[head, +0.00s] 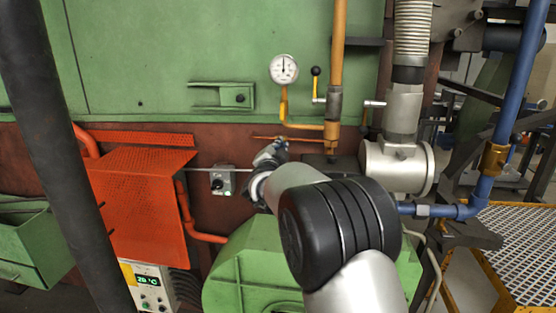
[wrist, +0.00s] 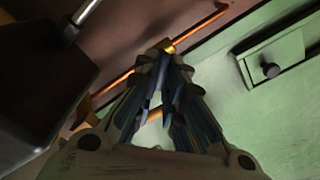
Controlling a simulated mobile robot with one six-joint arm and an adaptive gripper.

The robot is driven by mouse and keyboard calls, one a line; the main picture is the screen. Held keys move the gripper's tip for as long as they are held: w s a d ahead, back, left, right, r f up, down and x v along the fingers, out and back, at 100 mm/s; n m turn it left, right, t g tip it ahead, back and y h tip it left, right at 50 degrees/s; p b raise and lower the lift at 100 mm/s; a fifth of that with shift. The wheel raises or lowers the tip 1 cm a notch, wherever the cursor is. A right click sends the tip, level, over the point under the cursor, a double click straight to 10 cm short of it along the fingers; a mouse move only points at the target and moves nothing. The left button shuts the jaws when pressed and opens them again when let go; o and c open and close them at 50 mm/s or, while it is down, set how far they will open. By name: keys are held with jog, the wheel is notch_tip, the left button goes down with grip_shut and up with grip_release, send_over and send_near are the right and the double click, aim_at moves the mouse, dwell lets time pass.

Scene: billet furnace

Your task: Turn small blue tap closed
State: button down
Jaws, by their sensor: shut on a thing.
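My gripper (wrist: 166,62) is shut at a small brass fitting (wrist: 168,46) on a thin copper pipe in the wrist view. The small blue tap at this fitting is mostly hidden by my fingers, so its handle angle cannot be told. In the head view my gripper (head: 272,152) reaches up to the thin copper pipe (head: 300,139), in front of the red-brown furnace wall. My arm hides part of that area.
A pressure gauge (head: 284,69) and a black-knobbed lever (head: 316,72) are above my gripper. A grey switch box (head: 222,181) and an orange perforated guard (head: 140,205) are left. A blue pipe (head: 505,90) with a brass valve (head: 494,158) stands right.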

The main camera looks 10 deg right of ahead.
jog(key=shift+f+m+b, duration=0.2)
jog(key=shift+m+b, duration=3.3)
jog(key=shift+m, duration=0.6)
jog(key=c, duration=1.7)
grip_release()
jog(key=v, duration=1.2)
jog(key=shift+r, duration=0.1)
